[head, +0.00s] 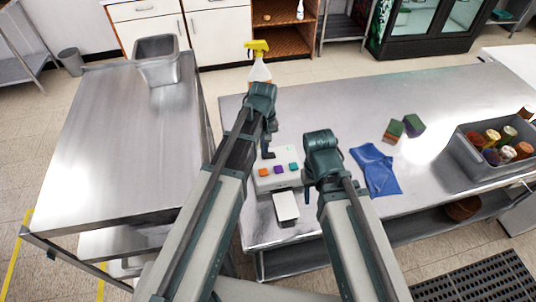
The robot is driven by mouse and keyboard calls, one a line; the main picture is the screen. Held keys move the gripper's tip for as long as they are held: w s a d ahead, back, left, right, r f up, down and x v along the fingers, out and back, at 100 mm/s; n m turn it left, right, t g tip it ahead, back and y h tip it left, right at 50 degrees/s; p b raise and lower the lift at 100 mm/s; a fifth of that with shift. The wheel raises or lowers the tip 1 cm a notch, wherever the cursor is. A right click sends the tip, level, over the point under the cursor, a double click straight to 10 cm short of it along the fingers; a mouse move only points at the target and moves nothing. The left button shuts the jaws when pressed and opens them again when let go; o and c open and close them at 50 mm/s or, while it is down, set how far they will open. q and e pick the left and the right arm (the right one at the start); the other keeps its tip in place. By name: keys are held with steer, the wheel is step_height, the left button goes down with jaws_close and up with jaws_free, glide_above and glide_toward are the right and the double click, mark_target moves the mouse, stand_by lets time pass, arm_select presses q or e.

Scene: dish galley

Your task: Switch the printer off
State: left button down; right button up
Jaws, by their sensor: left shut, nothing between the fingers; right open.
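The printer (262,184) is a small light-grey box on the steel table in the head view. Its top carries an orange button (264,172), a purple button (279,169) and a teal button (294,166) in a row, with a small green spot (291,150) behind them. A white sheet or panel (287,205) is at its front. My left gripper (268,154) is shut and empty, its tips over the printer's rear left part; I cannot tell whether they touch it. My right gripper (307,194) is open and empty, beside the printer's right side.
A yellow-topped spray bottle (259,70) stands behind my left gripper. A blue cloth (376,169), two sponges (403,128) and a grey bin of jars (483,170) lie to the right. A side steel table (120,140) holds a grey tub (157,61). The table's back middle is clear.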

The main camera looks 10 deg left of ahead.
mark_target(265, 155)
arm_select(q)
steer(key=shift+f+b, duration=0.9)
stand_by(0.4)
steer(key=shift+r, duration=0.1)
step_height(265, 155, up, 7)
steer(key=p, duration=0.7)
stand_by(0.6)
steer(key=s+d+f+m+b, duration=0.3)
steer(key=s+m, duration=0.1)
steer(key=s, duration=0.4)
steer(key=s+d+f+m+y+b, duration=0.1)
steer(key=s+d+f+m+b, duration=0.2)
steer(key=s, duration=0.5)
steer(key=shift+f+m, duration=0.25)
steer(key=shift+m, duration=0.45)
steer(key=shift+w, duration=0.1)
